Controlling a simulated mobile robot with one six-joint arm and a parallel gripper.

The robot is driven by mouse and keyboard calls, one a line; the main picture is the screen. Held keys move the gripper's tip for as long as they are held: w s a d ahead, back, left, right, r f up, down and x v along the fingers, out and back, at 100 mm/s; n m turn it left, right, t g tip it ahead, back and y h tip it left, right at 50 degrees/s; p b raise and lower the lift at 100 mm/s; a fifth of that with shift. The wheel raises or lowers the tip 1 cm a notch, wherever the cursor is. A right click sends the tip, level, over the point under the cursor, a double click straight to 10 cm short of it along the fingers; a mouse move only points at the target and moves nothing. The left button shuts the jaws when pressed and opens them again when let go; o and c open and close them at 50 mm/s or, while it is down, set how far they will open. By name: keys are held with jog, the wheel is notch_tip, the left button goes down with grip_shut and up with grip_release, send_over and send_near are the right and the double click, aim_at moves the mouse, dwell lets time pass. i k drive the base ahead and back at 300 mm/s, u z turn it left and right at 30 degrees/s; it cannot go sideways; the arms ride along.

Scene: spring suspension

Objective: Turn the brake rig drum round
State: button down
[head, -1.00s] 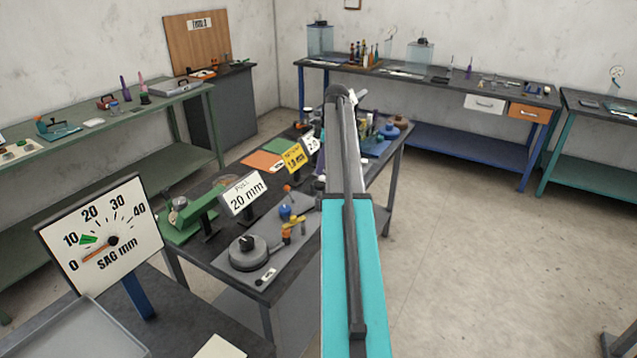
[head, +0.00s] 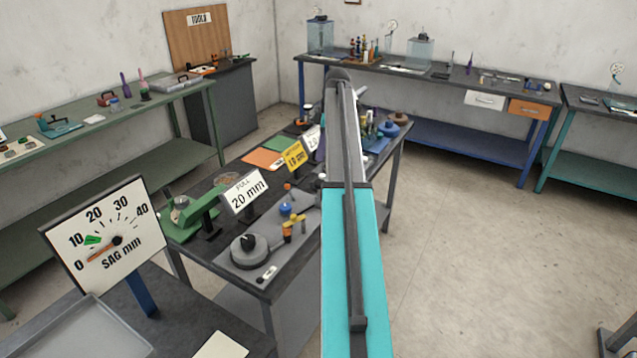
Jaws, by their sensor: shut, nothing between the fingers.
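A low round grey drum (head: 250,254) with a black knob (head: 249,241) on top sits on a grey base plate (head: 295,232) near the front corner of the middle bench. It looks like the brake rig drum. A blue part (head: 285,209) and a yellow-orange fitting (head: 291,229) stand on the same plate, behind and right of the drum. My turquoise and grey arm reaches up the middle of the view, right of the rig. My gripper is not in view; the arm hides the area behind it.
A "20 mm" sign (head: 243,192) and a green fixture (head: 190,212) stand left of and behind the drum. A sag gauge (head: 106,233) stands at the front left by a grey tray (head: 85,335). Open floor (head: 470,260) lies to the right.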

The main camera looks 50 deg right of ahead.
aim_at(249, 249)
jog(key=k, duration=1)
